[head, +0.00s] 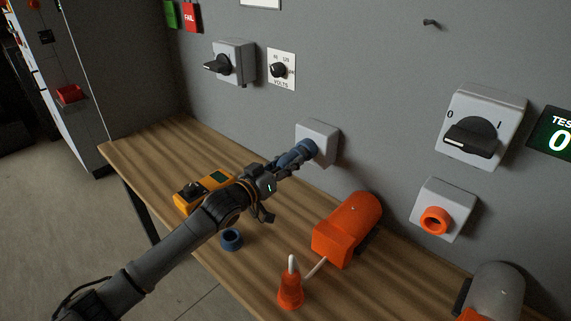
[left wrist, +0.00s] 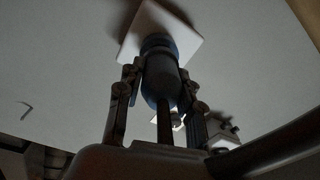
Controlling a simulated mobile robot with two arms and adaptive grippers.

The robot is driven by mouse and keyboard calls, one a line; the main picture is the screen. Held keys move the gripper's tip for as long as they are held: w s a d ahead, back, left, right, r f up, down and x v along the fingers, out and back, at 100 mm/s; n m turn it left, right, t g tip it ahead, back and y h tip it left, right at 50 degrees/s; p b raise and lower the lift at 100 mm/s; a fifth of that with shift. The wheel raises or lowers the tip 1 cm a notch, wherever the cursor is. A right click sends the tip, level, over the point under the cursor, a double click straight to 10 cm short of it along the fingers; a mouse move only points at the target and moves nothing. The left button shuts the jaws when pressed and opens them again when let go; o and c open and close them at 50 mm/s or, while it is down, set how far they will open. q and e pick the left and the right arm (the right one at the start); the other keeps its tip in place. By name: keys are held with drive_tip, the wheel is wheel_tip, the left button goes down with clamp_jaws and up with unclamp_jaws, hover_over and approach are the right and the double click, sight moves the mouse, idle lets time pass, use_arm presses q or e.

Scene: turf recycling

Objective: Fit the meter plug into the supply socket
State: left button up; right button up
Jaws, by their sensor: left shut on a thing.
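The supply socket is a pale grey box (head: 323,132) on the wall just above the bench. It shows as a white plate in the left wrist view (left wrist: 188,38). My left gripper (head: 290,162) is shut on the blue meter plug (head: 306,149). The plug (left wrist: 160,72) points into the socket face, and its front end is at the blue socket opening. How deep it sits is hidden. The yellow meter (head: 214,180) lies on the bench, partly behind my left arm. My right gripper is not in view.
On the wooden bench (head: 150,145) are a blue ring (head: 231,239), an orange machine (head: 345,228) and an orange plug (head: 290,290). A box with an orange socket (head: 436,220) and rotary switches (head: 233,62) (head: 478,125) are on the wall. A grey housing (head: 497,285) stands lower right.

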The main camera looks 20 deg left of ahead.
use_arm(q)
drive_tip(key=shift+x, duration=0.75)
drive_tip(key=o, duration=1.3)
drive_tip(key=v, duration=1.2)
